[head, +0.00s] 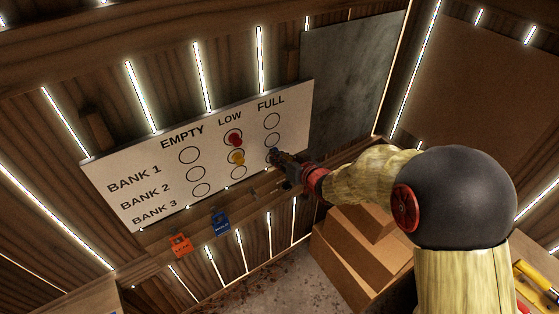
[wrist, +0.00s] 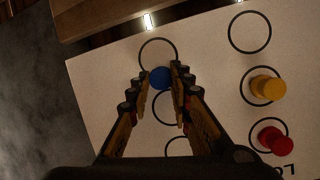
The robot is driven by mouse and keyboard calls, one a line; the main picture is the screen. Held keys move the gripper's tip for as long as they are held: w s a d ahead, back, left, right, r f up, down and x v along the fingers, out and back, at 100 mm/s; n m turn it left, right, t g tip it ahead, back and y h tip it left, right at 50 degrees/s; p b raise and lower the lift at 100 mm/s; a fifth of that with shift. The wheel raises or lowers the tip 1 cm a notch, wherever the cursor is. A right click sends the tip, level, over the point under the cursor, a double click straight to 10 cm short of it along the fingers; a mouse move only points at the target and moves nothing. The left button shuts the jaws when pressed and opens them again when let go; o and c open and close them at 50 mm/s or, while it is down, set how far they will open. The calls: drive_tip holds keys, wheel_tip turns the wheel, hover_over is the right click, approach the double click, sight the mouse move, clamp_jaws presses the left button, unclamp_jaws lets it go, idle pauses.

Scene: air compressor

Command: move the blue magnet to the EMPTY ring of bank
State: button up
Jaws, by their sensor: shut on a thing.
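The blue magnet (wrist: 160,77) is between the fingertips of my gripper (wrist: 160,82), which is shut on it. In the wrist view it overlaps the edge of the bank 3 FULL ring (wrist: 158,38); I cannot tell whether it touches the board. In the head view my gripper (head: 277,157) is at the right side of the white board (head: 146,168) and mostly hides the magnet. The EMPTY column is at the board's left, with bare rings for bank 1 (head: 189,147), bank 2 (head: 196,165) and bank 3 (head: 201,182).
A red magnet (head: 233,139) sits in the bank 1 LOW ring and a yellow magnet (head: 237,157) in the bank 2 LOW ring. An orange tag (head: 180,244) and a blue tag (head: 221,221) hang below the board. Cardboard boxes (head: 349,261) stand below my arm.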

drive_tip(key=r, duration=0.2)
drive_tip(key=r+p, duration=0.1)
drive_tip(key=r, duration=0.1)
drive_tip(key=shift+s+d+r, duration=0.15)
drive_tip(key=shift+s, duration=0.05)
drive_tip(key=s+d+p, duration=0.1)
drive_tip(key=s+d, duration=0.4)
drive_tip(key=s, duration=0.3)
drive_tip(key=s+d, duration=0.5)
drive_tip(key=s, duration=0.3)
drive_tip(key=shift+d+p, duration=0.3)
drive_tip(key=shift+p, duration=0.1)
drive_tip(key=shift+f, duration=0.2)
drive_tip(key=shift+s+a+f+b, duration=1.4)
drive_tip(key=shift+s+a, duration=1.1)
drive_tip(key=shift+a, duration=1.2)
drive_tip(key=shift+s+a+f+b, duration=0.9)
drive_tip(key=shift+s+a+b, duration=1.25)
drive_tip(key=shift+a, duration=1.55)
drive_tip(key=shift+s+a+f+b, duration=1.2)
drive_tip(key=shift+s+a, duration=1.65)
drive_tip(key=shift+a, duration=0.85)
drive_tip(key=shift+w, duration=0.1)
